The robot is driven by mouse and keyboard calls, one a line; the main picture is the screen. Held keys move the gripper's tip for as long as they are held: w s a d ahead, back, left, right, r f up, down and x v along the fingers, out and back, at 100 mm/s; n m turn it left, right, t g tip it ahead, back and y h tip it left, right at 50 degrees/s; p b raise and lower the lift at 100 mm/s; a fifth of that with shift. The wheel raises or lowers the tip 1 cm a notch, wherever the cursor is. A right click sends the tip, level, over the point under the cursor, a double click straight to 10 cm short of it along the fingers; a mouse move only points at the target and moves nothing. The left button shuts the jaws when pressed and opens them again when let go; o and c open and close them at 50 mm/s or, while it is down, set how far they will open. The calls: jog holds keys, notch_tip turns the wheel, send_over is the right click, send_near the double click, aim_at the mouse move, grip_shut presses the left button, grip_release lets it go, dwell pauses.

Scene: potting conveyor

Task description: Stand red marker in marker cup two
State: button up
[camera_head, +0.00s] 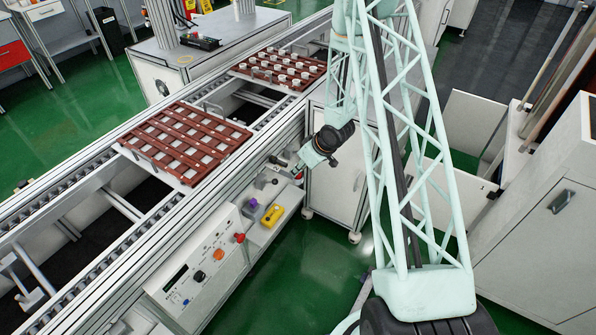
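My gripper (278,166) is at the end of the pale green arm, over the narrow side shelf beside the conveyor. It is small and dark here, and I cannot tell whether its fingers are open or shut. A small piece with red, white and green (298,174) shows just below the wrist; I cannot tell whether it is the red marker or whether it is held. A small grey cup-like object (260,182) is on the shelf just below the gripper. I cannot make out which is marker cup two.
A purple piece (251,206) and a yellow block (271,215) sit on the shelf (290,196). A control panel (197,268) with knobs adjoins it. The conveyor carries a red-brown slotted tray (176,131) and another tray (264,78) with several white pots.

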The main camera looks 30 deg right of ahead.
jog(key=shift+f, duration=0.15)
jog(key=o, duration=0.8)
jog(key=shift+o, duration=0.2)
jog(key=shift+r, duration=0.2)
jog(key=p+v, duration=0.2)
jog(key=v, duration=1)
jog(key=shift+r, duration=0.1)
dwell(0.4)
